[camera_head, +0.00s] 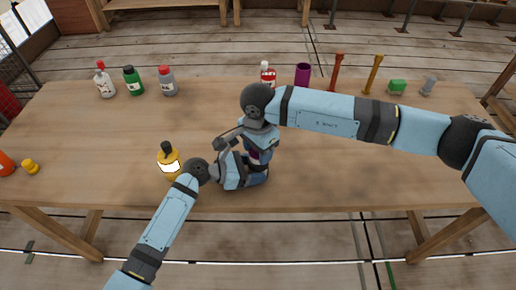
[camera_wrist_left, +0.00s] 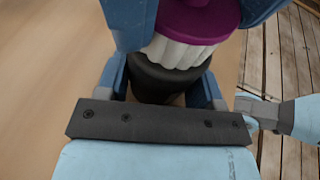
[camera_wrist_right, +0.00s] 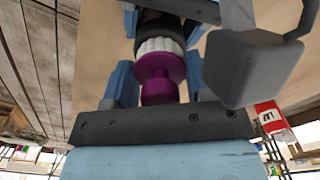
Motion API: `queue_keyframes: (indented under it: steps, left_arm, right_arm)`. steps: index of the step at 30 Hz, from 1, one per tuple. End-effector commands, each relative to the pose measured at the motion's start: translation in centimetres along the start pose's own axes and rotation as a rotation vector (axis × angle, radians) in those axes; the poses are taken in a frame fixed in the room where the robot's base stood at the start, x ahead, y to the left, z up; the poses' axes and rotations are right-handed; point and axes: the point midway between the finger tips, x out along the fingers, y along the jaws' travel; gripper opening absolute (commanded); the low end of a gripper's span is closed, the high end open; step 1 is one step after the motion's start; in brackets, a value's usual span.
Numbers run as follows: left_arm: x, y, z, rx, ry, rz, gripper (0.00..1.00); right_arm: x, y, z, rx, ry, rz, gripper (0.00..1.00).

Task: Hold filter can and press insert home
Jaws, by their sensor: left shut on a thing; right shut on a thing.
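The dark filter can (camera_wrist_left: 168,82) stands in my left gripper (camera_head: 256,176), whose fingers close on its two sides near the table's front edge. The insert has a purple flange and knob (camera_wrist_right: 158,78) and a white pleated body (camera_wrist_right: 158,45). My right gripper (camera_head: 258,146) is above the left one, shut on the insert's purple knob. The white pleats show between the purple flange and the dark can's rim, roughly in line with the can. In the head view the grippers hide most of both parts. I cannot tell how deep the insert sits.
A yellow bottle (camera_head: 169,163) stands just left of my left gripper. Several bottles, a purple cylinder (camera_head: 302,75), two tall tools and a green block (camera_head: 396,87) line the back edge of the wooden table (camera_head: 90,140). An orange item (camera_head: 6,164) is at the far left.

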Motion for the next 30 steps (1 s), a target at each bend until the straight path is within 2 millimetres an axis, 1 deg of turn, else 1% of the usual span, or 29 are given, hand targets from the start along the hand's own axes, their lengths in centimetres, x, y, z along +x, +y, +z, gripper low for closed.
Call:
queue_keyframes:
  steps: [14,15,17,18,24,27,30]
  left_arm:
    - [0.00,0.00,-0.02,0.000,0.000,0.000,0.48]
    - [0.00,0.00,-0.02,0.000,0.000,0.000,0.48]
    - [0.00,0.00,-0.02,0.000,0.000,0.000,0.48]
    - [0.00,0.00,-0.02,0.000,0.000,0.000,0.48]
    - [0.00,0.00,-0.02,0.000,0.000,0.000,0.48]
    - [0.00,0.00,-0.02,0.000,0.000,0.000,0.48]
    - [0.00,0.00,-0.02,0.000,0.000,0.000,0.48]
  right_arm:
    - [0.06,0.02,0.00,0.000,0.000,0.001,0.25]
    - [0.06,0.02,0.00,0.000,0.000,0.001,0.58]
    - [0.05,0.02,0.00,0.000,0.000,0.000,0.72]
    - [0.05,0.02,0.00,0.000,0.000,0.000,0.81]
    - [0.05,0.02,0.00,0.000,0.000,0.000,0.81]
    - [0.05,0.02,0.00,0.000,0.000,0.000,1.00]
    - [0.05,0.02,0.00,0.000,0.000,0.000,1.00]
